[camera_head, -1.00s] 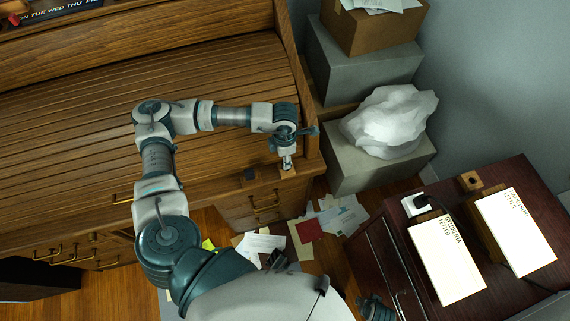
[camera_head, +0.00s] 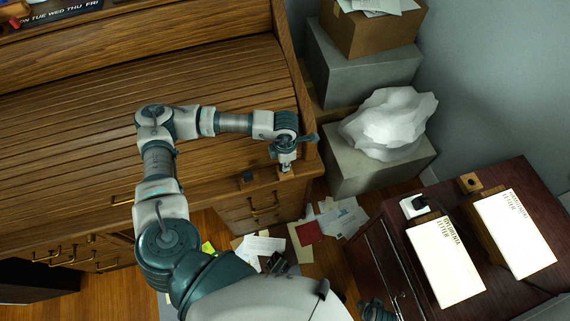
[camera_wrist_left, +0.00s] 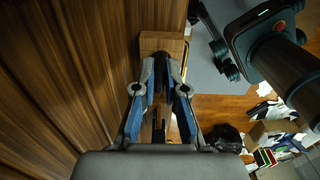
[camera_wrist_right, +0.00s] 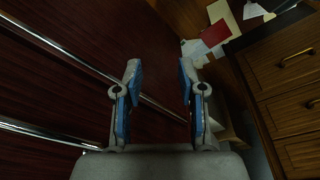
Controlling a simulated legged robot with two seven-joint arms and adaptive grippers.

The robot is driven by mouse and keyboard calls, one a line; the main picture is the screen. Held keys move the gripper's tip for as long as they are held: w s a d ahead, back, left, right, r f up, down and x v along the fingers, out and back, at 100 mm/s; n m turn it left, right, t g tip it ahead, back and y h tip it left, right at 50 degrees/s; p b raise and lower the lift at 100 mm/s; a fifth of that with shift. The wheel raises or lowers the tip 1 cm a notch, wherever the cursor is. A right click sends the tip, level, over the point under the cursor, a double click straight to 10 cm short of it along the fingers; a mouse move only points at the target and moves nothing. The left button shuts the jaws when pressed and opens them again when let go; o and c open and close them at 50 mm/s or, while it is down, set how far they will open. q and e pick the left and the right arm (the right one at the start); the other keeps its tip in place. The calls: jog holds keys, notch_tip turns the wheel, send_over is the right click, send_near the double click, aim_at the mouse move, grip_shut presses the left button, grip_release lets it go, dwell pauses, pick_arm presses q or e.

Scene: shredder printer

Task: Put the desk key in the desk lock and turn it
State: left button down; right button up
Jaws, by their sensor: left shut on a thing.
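My left gripper (camera_head: 286,166) is over the front right corner of the roll-top desk (camera_head: 130,150), pointing down. It is shut on a small dark thing, probably the desk key, mostly hidden between the fingers. In the left wrist view the fingertips (camera_wrist_left: 161,78) meet at a dark round part by a light wooden block (camera_wrist_left: 151,42) on the desk, probably the lock. I cannot tell how deep the key sits. My right gripper (camera_wrist_right: 159,75) is open and empty, above the dark red cabinet; in the head view only part of it shows, at the bottom.
A small dark block (camera_head: 247,178) sits on the desk's front edge. The dark red cabinet (camera_head: 445,205) bears two white-topped boxes and a wooden block with a dark hole (camera_head: 470,183). Grey boxes (camera_head: 372,165) stand right of the desk. Papers (camera_head: 335,222) litter the floor.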

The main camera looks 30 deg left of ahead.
pick_arm(q)
jog(key=shift+r, duration=0.5)
jog(key=shift+s+r, duration=0.3)
jog(key=shift+r, duration=0.35)
jog(key=shift+s+r, duration=0.25)
jog(key=shift+r, duration=0.35)
jog(key=s+r+p, duration=0.1)
jog(key=s+p, duration=0.4)
jog(key=s, duration=1)
jog(key=shift+d+r, duration=0.2)
jog(key=shift+d, duration=0.2)
pick_arm(e)
jog(key=s+f, duration=0.4)
jog(key=f, duration=0.8)
jog(key=shift+s+d+f, duration=0.15)
jog(key=shift+d+f, duration=0.1)
pick_arm(q)
jog(key=shift+r, duration=0.15)
pick_arm(e)
jog(key=shift+g, duration=0.3)
